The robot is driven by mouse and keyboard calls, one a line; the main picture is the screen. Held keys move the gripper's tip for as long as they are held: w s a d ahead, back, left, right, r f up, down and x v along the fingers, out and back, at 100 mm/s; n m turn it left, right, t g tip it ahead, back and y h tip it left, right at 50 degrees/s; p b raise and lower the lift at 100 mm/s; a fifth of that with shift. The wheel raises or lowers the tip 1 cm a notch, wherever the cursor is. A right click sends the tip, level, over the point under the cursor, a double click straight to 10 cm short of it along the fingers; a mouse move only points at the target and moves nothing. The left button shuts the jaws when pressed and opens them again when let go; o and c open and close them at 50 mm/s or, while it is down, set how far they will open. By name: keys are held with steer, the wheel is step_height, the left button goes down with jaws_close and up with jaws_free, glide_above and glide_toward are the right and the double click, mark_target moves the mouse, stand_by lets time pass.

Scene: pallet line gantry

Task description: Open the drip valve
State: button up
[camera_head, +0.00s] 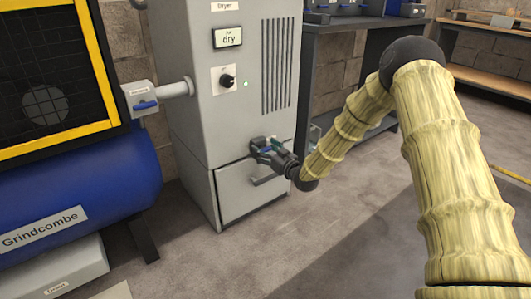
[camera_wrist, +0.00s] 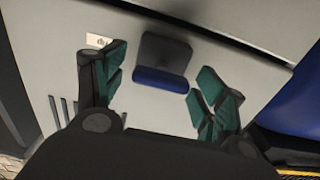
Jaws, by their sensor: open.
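In the wrist view, a dark grey block with a blue lever (camera_wrist: 160,81) sits on the dryer's pale front, and I take it for the drip valve. The small label (camera_wrist: 98,40) beside it cannot be read. The lever lies in the gap between the green-padded fingers of my gripper (camera_wrist: 160,92), with clear space on both sides. My gripper is open and holds nothing. In the head view my gripper (camera_head: 264,146) is at the lower front of the grey dryer (camera_head: 190,60), just above its drawer. It mostly hides the valve there.
A drawer front (camera_head: 235,195) with a bar handle is below my gripper. Left of the dryer, a pipe valve (camera_head: 140,98) with a blue lever joins a blue tank (camera_head: 100,190) marked Grindcombe. A dark bench (camera_head: 350,28) stands behind to the right.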

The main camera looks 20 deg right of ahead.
steer(key=c, duration=1)
steer(key=shift+c, duration=0.2)
